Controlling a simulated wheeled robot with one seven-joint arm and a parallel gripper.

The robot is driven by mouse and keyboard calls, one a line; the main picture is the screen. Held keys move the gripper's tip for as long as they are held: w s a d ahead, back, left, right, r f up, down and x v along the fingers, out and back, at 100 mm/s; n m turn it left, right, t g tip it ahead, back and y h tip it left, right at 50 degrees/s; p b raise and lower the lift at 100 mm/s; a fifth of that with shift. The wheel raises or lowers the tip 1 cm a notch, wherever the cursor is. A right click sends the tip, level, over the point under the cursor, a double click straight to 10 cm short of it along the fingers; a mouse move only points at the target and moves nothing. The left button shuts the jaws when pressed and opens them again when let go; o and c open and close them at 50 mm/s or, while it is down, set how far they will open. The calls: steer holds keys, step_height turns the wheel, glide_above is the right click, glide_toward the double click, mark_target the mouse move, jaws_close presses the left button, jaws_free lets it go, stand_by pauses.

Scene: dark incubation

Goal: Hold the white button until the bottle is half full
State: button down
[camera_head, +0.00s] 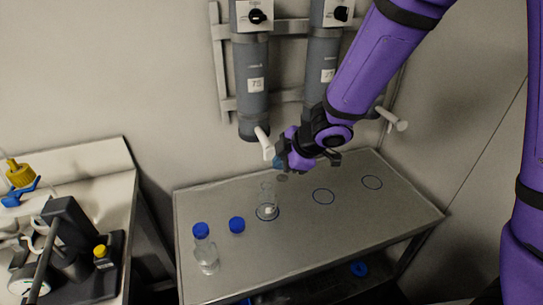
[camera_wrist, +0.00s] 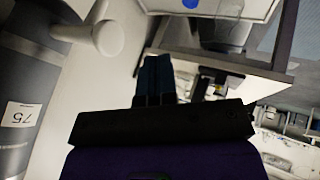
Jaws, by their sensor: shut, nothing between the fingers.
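A clear bottle (camera_head: 268,211) stands upright on a ringed spot of the metal table, below the left wall cylinder. It looks open at the top; its fill level is too faint to tell. A white lever-like part with a rounded end (camera_head: 264,142) sticks out from the foot of that cylinder; a white round-ended part also shows at the upper left in the wrist view (camera_wrist: 108,38). My gripper (camera_head: 281,161) is shut and empty, just right of and slightly below the white part, above the bottle. The wrist view shows its blue fingertips (camera_wrist: 158,62) together, apart from the white part.
A second bottle with a blue cap (camera_head: 207,258) stands at the table's front left, near a loose blue cap (camera_head: 236,225). Grey cylinders (camera_head: 250,75) hang on the wall. Another white part (camera_head: 392,120) is at right. Equipment fills the left bench (camera_head: 112,190). The table's right side is clear.

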mark_target(272, 154)
steer(key=shift+w+a+f, duration=0.25)
steer(key=shift+w+a, duration=0.1)
steer(key=shift+w, duration=0.4)
steer(key=shift+w+a+f, duration=0.3)
steer(key=shift+w+a, duration=0.1)
steer(key=shift+w, duration=0.4)
steer(key=shift+w+a+f, duration=0.25)
steer(key=shift+w+a, duration=0.1)
steer(key=shift+w, duration=0.4)
